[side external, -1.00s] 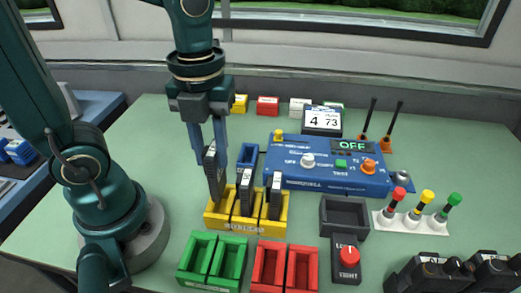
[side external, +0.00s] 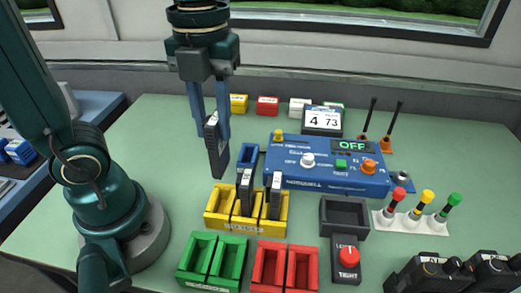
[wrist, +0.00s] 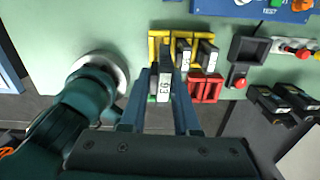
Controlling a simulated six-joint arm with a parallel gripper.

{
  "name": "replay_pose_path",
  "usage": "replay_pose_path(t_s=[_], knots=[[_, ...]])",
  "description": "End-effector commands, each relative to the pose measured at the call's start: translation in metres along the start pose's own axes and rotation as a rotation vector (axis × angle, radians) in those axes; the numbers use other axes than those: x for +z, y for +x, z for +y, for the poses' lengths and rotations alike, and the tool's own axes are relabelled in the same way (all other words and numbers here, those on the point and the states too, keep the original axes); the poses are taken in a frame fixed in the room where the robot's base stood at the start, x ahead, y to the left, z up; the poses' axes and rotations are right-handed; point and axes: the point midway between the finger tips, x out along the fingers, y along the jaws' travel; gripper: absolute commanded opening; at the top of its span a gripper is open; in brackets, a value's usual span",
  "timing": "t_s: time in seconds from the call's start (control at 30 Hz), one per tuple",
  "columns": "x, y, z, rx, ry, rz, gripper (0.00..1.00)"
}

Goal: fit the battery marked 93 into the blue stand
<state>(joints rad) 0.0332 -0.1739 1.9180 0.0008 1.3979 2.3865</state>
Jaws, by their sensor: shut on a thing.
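My gripper (side external: 210,118) is shut on a black battery (side external: 216,150) and holds it upright in the air above the yellow stand. In the wrist view the label on the battery (wrist: 165,88) reads 93. The blue stand (side external: 248,157) is a single narrow slot behind the yellow stand, just right of the held battery and left of the control panel. It looks empty, though its inside is partly hidden. The yellow stand (side external: 220,222) has its left slot empty and batteries in the middle (side external: 245,190) and right (side external: 274,195) slots.
The blue control panel (side external: 325,165) reads OFF. Green (side external: 212,262) and red (side external: 285,268) empty stands are in front. A dark tray (side external: 344,215) and a red-knobbed switch (side external: 348,258) stand to the right. The table left of the stands is clear.

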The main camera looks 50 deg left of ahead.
Motion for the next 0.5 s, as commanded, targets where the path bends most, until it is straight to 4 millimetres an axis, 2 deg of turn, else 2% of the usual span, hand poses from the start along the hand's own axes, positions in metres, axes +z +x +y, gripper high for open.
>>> replay_pose_path(t_s=[0.23, 0.5], knots=[[0.056, -0.005, -0.02, 0.002, 0.037, 0.002, 0.0], [0.115, 0.01, -0.018, 0.004, -0.012, 0.002, 0.0]])
